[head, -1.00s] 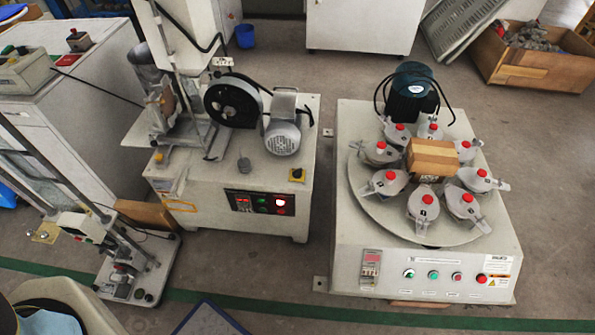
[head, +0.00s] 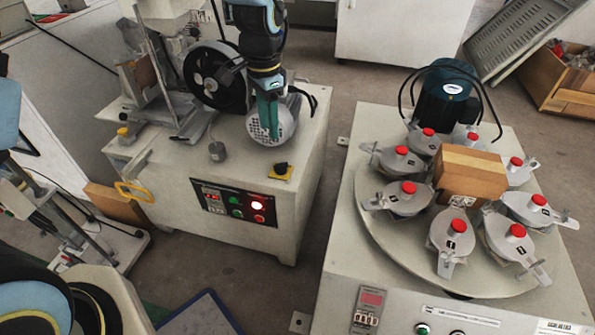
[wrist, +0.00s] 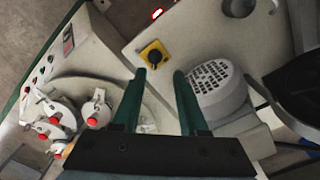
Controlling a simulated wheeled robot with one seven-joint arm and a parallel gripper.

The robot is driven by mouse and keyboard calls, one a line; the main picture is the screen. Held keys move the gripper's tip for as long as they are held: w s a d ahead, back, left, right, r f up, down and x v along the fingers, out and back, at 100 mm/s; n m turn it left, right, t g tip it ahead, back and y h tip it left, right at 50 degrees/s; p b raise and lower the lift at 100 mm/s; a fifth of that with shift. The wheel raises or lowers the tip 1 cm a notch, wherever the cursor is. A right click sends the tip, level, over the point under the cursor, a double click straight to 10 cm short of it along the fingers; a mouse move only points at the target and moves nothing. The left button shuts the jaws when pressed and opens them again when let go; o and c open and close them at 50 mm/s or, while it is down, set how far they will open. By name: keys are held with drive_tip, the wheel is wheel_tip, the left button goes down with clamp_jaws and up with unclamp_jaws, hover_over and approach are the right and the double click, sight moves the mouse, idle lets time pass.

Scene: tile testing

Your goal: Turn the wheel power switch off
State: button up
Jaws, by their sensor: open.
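The switch is a black rotary knob on a yellow plate (head: 283,171), on the top front right corner of the wheel machine (head: 290,215). Which way the knob is set is too small to tell. My gripper (head: 269,132) hangs upright over the grey motor (head: 272,118), behind and a little left of the switch in the head view. In the wrist view my gripper (wrist: 160,73) shows two green fingers, apart and empty. The yellow switch (wrist: 154,54) lies just past the fingertips, between them in the picture and not gripped.
A black wheel (head: 217,77) stands left of my gripper. A control panel (head: 233,202) with lit lamps is on the machine's front. A round turntable (head: 380,230) with several red-knobbed clamps and a cardboard box (head: 470,173) stands right, across a floor gap.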

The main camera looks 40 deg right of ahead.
sight(280, 164)
drive_tip(key=f, duration=0.4)
drive_tip(key=d+f+b, duration=0.1)
drive_tip(key=f, duration=0.2)
drive_tip(key=s+f+b, duration=0.1)
drive_tip(key=f, duration=0.3)
drive_tip(key=shift+s+d+f, duration=0.1)
drive_tip(key=shift+d+f, duration=0.1)
drive_tip(key=shift+f, duration=0.1)
clamp_jaws()
